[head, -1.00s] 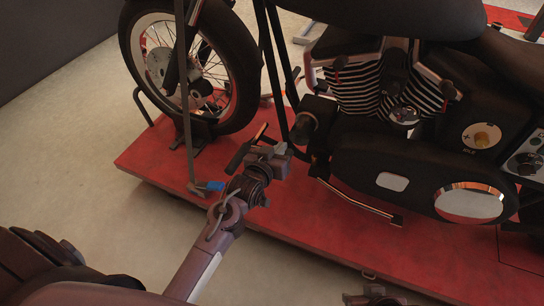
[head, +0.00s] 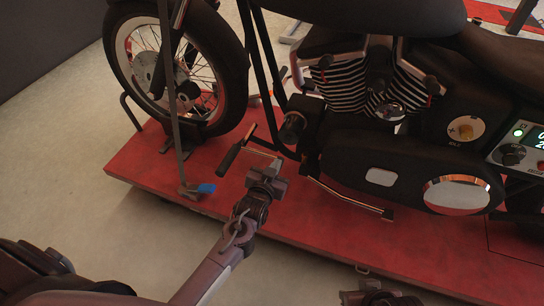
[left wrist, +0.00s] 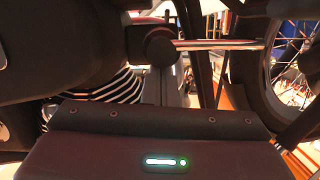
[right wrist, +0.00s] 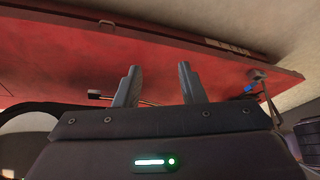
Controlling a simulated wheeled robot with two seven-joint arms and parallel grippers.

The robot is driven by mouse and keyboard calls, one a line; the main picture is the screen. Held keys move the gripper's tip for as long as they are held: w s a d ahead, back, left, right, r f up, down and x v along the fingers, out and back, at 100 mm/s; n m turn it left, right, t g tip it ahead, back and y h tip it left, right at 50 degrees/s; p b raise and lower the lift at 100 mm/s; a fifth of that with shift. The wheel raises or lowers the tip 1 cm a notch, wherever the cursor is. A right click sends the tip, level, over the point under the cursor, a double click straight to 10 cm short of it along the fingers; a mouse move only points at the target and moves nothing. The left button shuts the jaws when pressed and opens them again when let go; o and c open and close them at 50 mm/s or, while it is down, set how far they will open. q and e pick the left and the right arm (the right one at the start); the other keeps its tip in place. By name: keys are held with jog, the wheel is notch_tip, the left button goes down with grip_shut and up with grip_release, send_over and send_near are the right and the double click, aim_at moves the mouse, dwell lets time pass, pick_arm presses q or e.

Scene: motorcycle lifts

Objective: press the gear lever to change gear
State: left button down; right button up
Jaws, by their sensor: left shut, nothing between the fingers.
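The gear lever shows in the head view as a thin chrome rod (head: 262,153) with a dark peg (head: 228,160), low in front of the motorcycle's engine. A chrome rod (left wrist: 220,44) beside a round black part crosses the upper left wrist view; I take it for the same lever. My left gripper (head: 270,172) is shut and empty, just below the chrome rod in the head view. I cannot tell whether it touches the lever. My right gripper (right wrist: 158,82) is open and empty, with its two fingers apart, over the red lift.
The motorcycle stands on a red lift platform (head: 300,222). A second chrome bar (head: 345,195) sticks out low under the engine. The front wheel (head: 172,70) is at the left, beside a grey post with a blue-tipped foot (head: 200,190). Bare floor lies in front.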

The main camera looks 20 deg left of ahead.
pick_arm(q)
jog(key=shift+s+f+m, duration=0.1)
jog(key=shift+f+m, duration=0.2)
jog(key=shift+f, duration=0.3)
